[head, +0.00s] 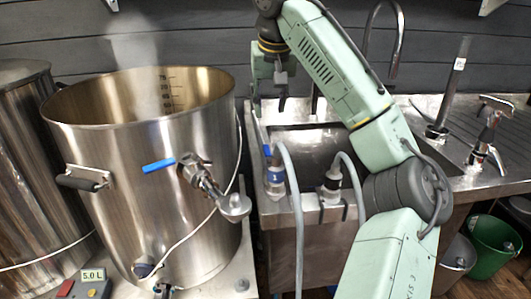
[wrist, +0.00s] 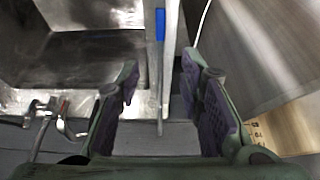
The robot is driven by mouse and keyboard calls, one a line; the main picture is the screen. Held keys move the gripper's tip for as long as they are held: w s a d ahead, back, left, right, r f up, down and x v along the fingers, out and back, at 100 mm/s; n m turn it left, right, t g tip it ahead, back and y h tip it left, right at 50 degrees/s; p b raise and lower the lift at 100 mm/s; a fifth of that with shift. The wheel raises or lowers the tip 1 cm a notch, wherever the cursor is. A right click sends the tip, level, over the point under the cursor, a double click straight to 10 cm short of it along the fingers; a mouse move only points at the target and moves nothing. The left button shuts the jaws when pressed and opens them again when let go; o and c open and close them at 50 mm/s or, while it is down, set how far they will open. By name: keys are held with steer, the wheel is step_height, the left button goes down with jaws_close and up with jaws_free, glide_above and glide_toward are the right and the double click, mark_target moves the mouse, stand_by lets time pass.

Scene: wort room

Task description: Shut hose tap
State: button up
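A hose tap (head: 275,175) with a grey hose stands on the bracket at the sink's front left corner. Its blue lever (head: 267,150) sticks up above it; a blue strip that looks like this lever (wrist: 160,24) shows near the top of the wrist view. My gripper (head: 269,104) is behind and above the tap, over the sink's left edge, not touching it. The tap's body is not clear in the wrist view.
A steaming steel kettle (head: 150,210) with a blue-handled tap (head: 205,180) stands left of the sink (head: 305,150). A second hose fitting (head: 332,185) sits right of the hose tap. Faucets rise behind and right. A green bucket (head: 492,246) is at lower right.

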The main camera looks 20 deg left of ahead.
mark_target(266, 148)
steer(key=x, duration=0.8)
steer(key=s+b+x, duration=0.1)
steer(key=x, duration=0.4)
steer(key=shift+w+d+f, duration=0.1)
steer(key=shift+d+f, duration=0.1)
jaws_close()
stand_by(0.5)
